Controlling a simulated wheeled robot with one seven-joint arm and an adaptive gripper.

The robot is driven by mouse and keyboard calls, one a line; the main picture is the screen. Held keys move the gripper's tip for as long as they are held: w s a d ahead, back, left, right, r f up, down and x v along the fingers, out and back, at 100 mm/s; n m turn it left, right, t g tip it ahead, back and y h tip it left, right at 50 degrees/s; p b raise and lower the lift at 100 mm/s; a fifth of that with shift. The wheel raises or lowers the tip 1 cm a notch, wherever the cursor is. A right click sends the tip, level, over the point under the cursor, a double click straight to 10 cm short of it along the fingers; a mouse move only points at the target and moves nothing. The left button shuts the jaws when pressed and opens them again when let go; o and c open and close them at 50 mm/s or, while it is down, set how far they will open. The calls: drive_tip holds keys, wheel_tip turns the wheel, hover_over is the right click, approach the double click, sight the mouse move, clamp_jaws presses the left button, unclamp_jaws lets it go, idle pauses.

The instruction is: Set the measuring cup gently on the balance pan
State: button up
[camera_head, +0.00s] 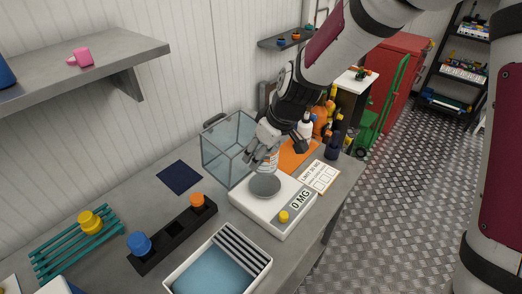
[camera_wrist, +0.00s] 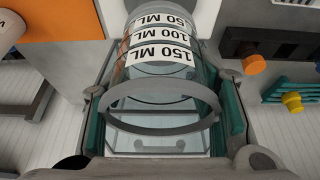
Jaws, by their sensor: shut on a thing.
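The measuring cup (camera_wrist: 160,75) is clear, with white labels reading 50 ML, 100 ML and 150 ML. In the wrist view it sits between the two finger pads of my gripper (camera_wrist: 165,125), which is shut on it. In the head view my gripper (camera_head: 268,146) is above and just behind the round grey balance pan (camera_head: 265,187), and only part of the cup (camera_head: 270,162) shows below the fingers. The pan is on the white balance (camera_head: 250,207), whose display reads 0 MG. Whether the cup touches the pan cannot be told.
A clear open box (camera_head: 222,150) stands close left of my gripper. An orange mat (camera_head: 297,155), bottles (camera_head: 320,120) and a label card (camera_head: 319,177) are to the right. A black rack (camera_head: 170,238) and a white tray (camera_head: 173,280) are in front. A dark blue mat (camera_head: 180,177) lies left.

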drive_tip(key=shift+f, duration=0.1)
drive_tip(key=shift+f+b, duration=1.65)
drive_tip(key=shift+f, duration=1.35)
drive_tip(key=shift+f, duration=0.25)
drive_tip(key=o, duration=1.1)
drive_tip(key=shift+v, duration=3)
drive_tip(key=shift+d, duration=0.15)
